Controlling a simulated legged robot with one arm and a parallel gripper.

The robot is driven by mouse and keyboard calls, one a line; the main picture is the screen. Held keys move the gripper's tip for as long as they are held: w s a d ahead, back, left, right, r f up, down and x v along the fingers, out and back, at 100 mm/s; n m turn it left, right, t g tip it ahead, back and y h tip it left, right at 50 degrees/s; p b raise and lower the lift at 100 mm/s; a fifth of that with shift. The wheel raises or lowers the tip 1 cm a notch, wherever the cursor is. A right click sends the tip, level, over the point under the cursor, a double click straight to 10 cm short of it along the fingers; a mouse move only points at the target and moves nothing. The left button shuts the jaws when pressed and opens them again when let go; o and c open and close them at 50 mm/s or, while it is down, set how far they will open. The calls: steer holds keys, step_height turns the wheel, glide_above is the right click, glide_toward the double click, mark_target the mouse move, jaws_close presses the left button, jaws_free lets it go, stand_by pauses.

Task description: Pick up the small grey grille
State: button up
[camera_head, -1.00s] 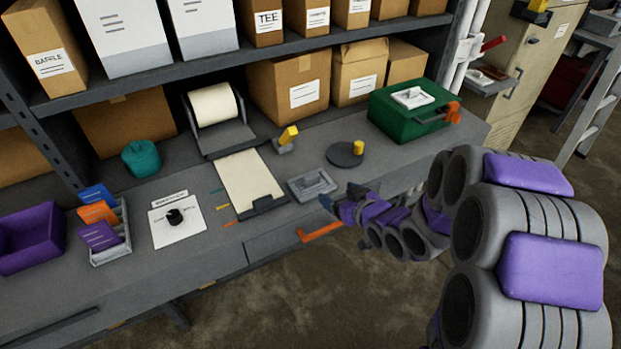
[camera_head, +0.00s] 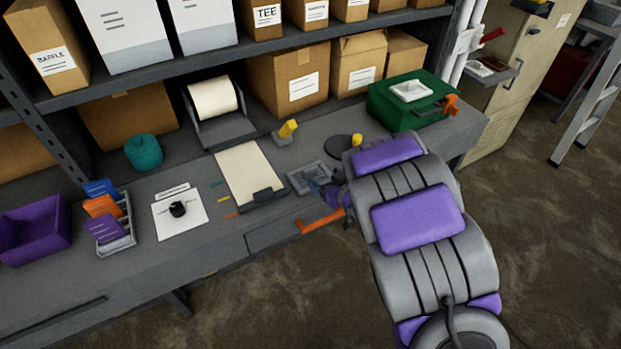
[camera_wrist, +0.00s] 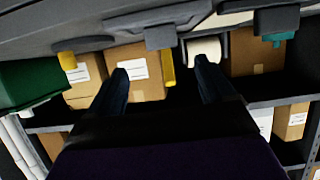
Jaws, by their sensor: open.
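The small grey grille (camera_head: 306,176) lies flat on the grey bench in the head view, right of the clipboard. My gripper (camera_head: 326,187) is at the grille's right, near side, partly overlapping it in this view. The arm hides part of the gripper, and I cannot tell whether it touches the grille. In the wrist view the two dark fingers (camera_wrist: 162,78) are spread apart with nothing held between them. That view appears upside down, with the bench along the top; I cannot clearly make out the grille there.
Close by are the clipboard (camera_head: 248,173), a yellow-handled tool (camera_head: 287,131) and a dark disc with a yellow knob (camera_head: 340,146). A green case (camera_head: 397,108) bears a pale framed piece (camera_head: 410,91). An orange bar (camera_head: 318,222) sits at the bench's front edge. Loaded shelves stand behind.

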mark_target(312, 170)
steer(key=x, duration=0.4)
steer(key=shift+w+f+b, duration=0.1)
steer(key=shift+b, duration=0.25)
steer(key=b+x, duration=0.1)
steer(key=x, duration=0.4)
steer(key=shift+a+b, duration=0.15)
steer(key=shift+b, duration=0.25)
steer(key=shift+a, duration=0.15)
steer(key=shift+c, duration=0.4)
steer(key=c, duration=1.1)
